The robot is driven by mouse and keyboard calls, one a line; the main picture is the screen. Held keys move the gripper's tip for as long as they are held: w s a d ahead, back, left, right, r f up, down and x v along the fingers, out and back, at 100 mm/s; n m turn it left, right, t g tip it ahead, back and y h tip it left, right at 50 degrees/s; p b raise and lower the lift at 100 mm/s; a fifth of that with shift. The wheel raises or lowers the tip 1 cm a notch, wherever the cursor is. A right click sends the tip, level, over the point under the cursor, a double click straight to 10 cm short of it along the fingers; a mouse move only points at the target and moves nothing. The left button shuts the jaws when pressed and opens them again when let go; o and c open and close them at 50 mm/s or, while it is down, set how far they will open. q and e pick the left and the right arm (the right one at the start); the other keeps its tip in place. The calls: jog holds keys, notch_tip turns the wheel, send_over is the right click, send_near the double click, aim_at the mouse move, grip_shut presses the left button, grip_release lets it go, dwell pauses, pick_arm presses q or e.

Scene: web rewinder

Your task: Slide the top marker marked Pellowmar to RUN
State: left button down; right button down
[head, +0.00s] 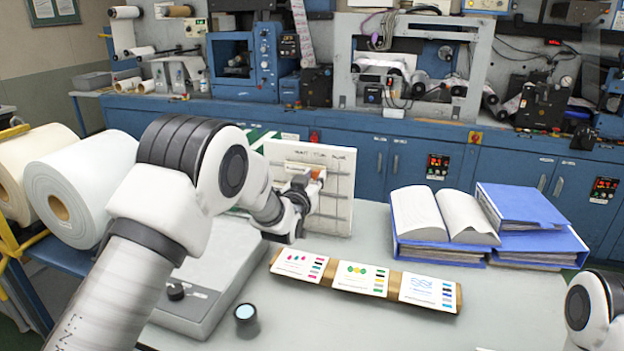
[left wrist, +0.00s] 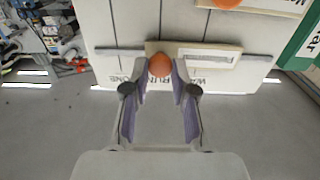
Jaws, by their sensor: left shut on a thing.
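The pale board (head: 345,200) stands upright on the table, with column headings along its top edge and thin horizontal rails. My left gripper (head: 308,190) is at its upper part, shut on the orange knob (left wrist: 160,65) of the top marker. That marker is a beige strip with a pale label (left wrist: 208,56), on the rail nearest the headings. Its wording is hard to read. A heading starting WA (left wrist: 200,82) is partly hidden by the fingers. Another marker's orange knob (left wrist: 228,3) shows at the wrist view's upper edge. My right gripper is out of view.
A grey flat device (head: 205,290) with a black knob lies left of the board. A brown strip with printed cards (head: 365,280) lies in front of it. Blue binders (head: 525,215) lie at the right.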

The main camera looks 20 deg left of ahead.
pick_arm(q)
jog(key=c, duration=1)
grip_release()
jog(key=shift+a+f, duration=0.1)
jog(key=shift+a, duration=0.05)
jog(key=shift+o, duration=0.2)
jog(key=s, duration=1.1)
jog(key=shift+s, duration=0.3)
